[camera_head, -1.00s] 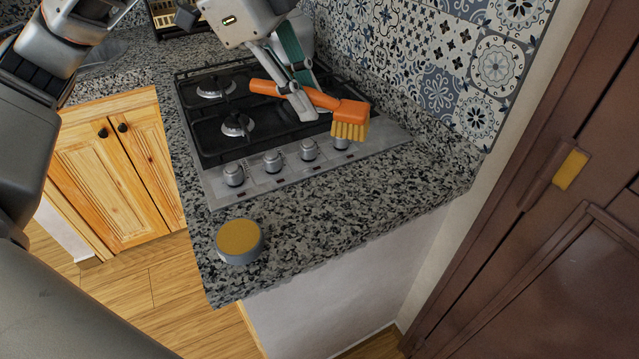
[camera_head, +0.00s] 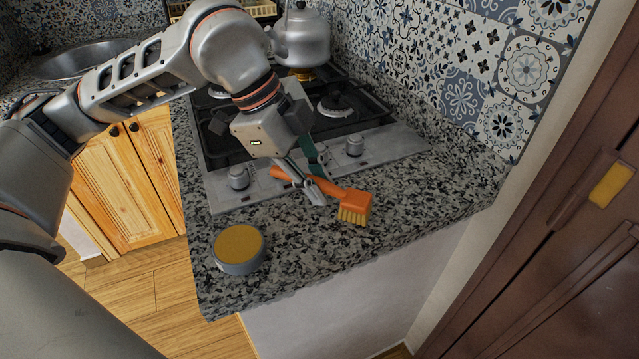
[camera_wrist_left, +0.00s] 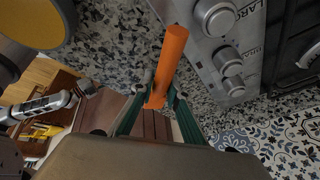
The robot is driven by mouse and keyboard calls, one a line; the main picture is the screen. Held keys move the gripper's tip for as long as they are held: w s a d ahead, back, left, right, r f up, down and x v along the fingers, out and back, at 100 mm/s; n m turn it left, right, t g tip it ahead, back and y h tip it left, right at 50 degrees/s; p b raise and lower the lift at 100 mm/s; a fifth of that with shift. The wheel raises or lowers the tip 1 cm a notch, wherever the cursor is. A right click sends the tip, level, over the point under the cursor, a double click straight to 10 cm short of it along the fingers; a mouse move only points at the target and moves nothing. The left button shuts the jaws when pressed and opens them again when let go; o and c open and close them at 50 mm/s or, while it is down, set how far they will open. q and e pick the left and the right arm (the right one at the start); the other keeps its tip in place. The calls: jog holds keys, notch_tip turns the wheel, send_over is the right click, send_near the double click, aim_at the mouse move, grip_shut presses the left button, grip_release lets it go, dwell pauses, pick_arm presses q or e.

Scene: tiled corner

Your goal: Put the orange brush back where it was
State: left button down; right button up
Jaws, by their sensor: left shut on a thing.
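The orange brush (camera_head: 355,204) has an orange handle and yellow bristles that point down. My left gripper (camera_head: 316,188) is shut on its handle, and the brush is over the granite counter (camera_head: 400,205) in front of the stove. Whether the bristles touch the counter is hard to tell. In the left wrist view the orange handle (camera_wrist_left: 168,62) lies between the fingertips of my left gripper (camera_wrist_left: 160,97), beside the stove knobs. My right gripper does not show clearly in any view.
A grey round container with a yellow top (camera_head: 239,248) stands on the counter's front left corner. The stove (camera_head: 405,146) lies behind the brush, with a grey kettle (camera_head: 301,40) at its back. Bare counter lies right of the brush. A dark door (camera_head: 560,260) stands at the right.

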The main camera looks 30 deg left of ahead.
pick_arm(q)
jog(key=c, duration=2)
grip_release()
jog(key=shift+f, duration=0.15)
jog(key=shift+o, duration=0.2)
jog(key=p+v, duration=0.2)
jog(key=v, duration=1)
jog(key=shift+s, duration=0.1)
